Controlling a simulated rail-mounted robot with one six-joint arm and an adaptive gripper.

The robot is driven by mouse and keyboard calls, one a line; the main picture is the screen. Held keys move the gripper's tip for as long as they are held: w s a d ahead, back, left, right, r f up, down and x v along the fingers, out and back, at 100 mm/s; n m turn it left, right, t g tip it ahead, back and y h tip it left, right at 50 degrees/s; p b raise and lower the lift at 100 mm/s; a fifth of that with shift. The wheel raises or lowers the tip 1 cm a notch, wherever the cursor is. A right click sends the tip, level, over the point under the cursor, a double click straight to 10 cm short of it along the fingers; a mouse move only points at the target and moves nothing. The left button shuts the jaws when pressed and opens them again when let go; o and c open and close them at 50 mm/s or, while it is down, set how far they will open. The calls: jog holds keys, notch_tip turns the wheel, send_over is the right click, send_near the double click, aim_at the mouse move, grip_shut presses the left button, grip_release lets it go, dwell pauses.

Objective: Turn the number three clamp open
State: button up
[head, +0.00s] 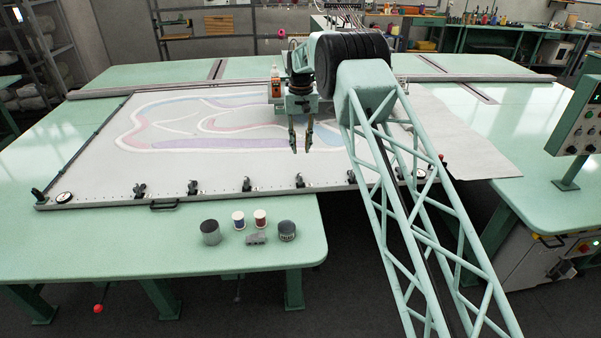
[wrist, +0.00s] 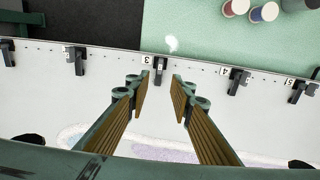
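The number three clamp (wrist: 160,68) is a small dark clamp on the pale frame rail, beside a white tag (wrist: 147,60) marked 3. In the wrist view it lies just beyond my fingertips, in line with the gap between them. In the head view it appears to be the black clamp (head: 299,181) on the front rail. My gripper (head: 300,150) points down above the white cloth, behind that clamp. In the wrist view my gripper (wrist: 160,82) is open and empty, its two ridged fingers apart. I cannot tell the clamp lever's position.
The number four clamp (wrist: 238,80) and number five clamp (wrist: 300,90) sit along the same rail (head: 100,202). Thread spools (head: 260,218) and dark tins (head: 210,232) stand on the green table (head: 120,255) in front. A control panel (head: 578,120) stands at right.

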aim_at(301, 175)
jog(key=shift+f, duration=0.2)
dwell(0.4)
jog(key=shift+f, duration=6.8)
jog(key=shift+c, duration=0.7)
grip_shut()
